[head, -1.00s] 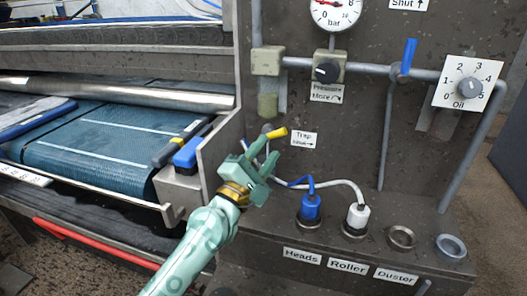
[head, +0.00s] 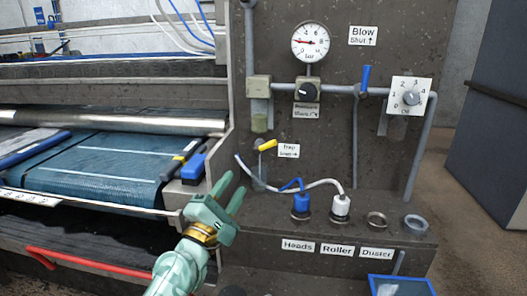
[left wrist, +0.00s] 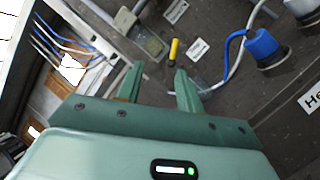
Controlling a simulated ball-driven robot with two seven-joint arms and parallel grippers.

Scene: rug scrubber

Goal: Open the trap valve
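The trap valve has a yellow handle (head: 267,145) on the dark panel, just left of the "Trap" label (head: 289,151). The handle slants, its right end higher, in the head view. My left gripper (head: 232,183) is open and empty, below and left of the handle, apart from it. In the left wrist view the yellow handle (left wrist: 174,51) shows just beyond the gap between the two fingers (left wrist: 159,70). A clear glass-like bowl (head: 262,121) hangs above the valve. My right gripper is in neither view.
Blue and white plugs (head: 301,202) (head: 340,206) stand in the ledge sockets, their hoses running close below the valve. A blue-lever valve (head: 365,80), pressure knob (head: 307,91) and oil dial (head: 409,98) sit higher. The machine's side plate (head: 229,140) stands left of the panel.

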